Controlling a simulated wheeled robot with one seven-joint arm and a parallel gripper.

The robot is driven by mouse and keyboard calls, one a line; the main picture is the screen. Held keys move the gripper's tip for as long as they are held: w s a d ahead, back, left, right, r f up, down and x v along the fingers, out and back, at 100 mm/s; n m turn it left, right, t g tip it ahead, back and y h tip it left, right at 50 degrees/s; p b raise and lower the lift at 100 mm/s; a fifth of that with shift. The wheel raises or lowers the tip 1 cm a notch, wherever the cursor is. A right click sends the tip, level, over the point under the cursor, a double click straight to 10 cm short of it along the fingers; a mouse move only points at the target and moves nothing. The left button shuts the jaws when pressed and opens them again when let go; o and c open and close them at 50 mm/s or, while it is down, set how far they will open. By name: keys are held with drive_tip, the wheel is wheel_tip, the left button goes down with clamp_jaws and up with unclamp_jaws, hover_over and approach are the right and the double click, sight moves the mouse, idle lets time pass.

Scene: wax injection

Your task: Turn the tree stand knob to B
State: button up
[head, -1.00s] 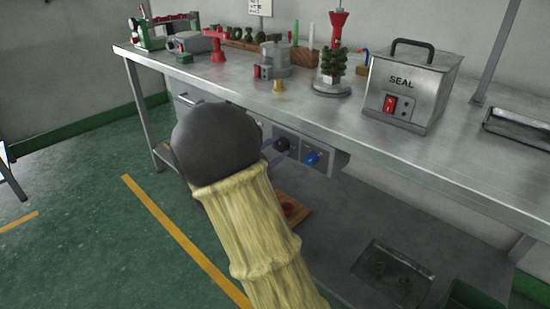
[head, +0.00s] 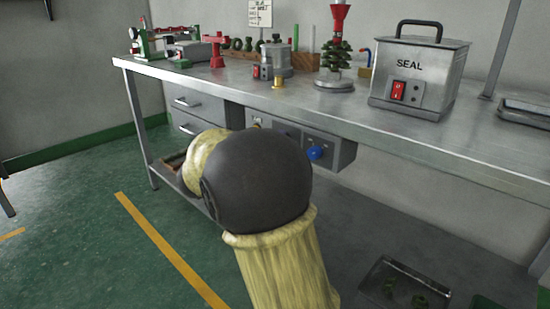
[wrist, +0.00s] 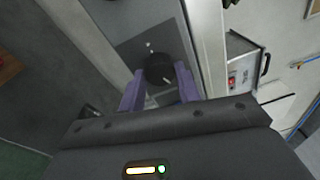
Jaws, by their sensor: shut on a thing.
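The dark round knob (wrist: 158,68) shows in the wrist view on a grey panel, with a short white mark on its face. My gripper (wrist: 160,88) has its two purple fingers on either side of the knob and is shut on it. No letter around the knob can be read. In the head view my arm hides the gripper and this knob. The control panel (head: 343,152) hangs under the bench top, with a blue knob (head: 315,152) to the right of my arm. The tree stand (head: 334,82) with a green tree is on the bench above.
The metal bench (head: 450,140) carries a SEAL box (head: 418,80), a red press (head: 217,50) and several small tools. Drawers (head: 205,108) are left of the panel. A tray (head: 400,290) lies on the lower shelf. Green floor is open at left.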

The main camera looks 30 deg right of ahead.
drive_tip(key=shift+f+m+b, duration=0.15)
drive_tip(key=shift+m+b, duration=2.15)
drive_tip(key=shift+m, duration=0.1)
drive_tip(key=o, duration=1)
drive_tip(key=p+v, duration=0.2)
drive_tip(key=v, duration=0.3)
drive_tip(key=p+v, duration=0.2)
drive_tip(key=v, duration=0.4)
drive_tip(key=p+v, duration=0.2)
drive_tip(key=v, duration=0.4)
drive_tip(key=shift+w+a+r+p, duration=0.1)
drive_tip(key=shift+a+r+p, duration=0.25)
drive_tip(key=shift+r, duration=0.1)
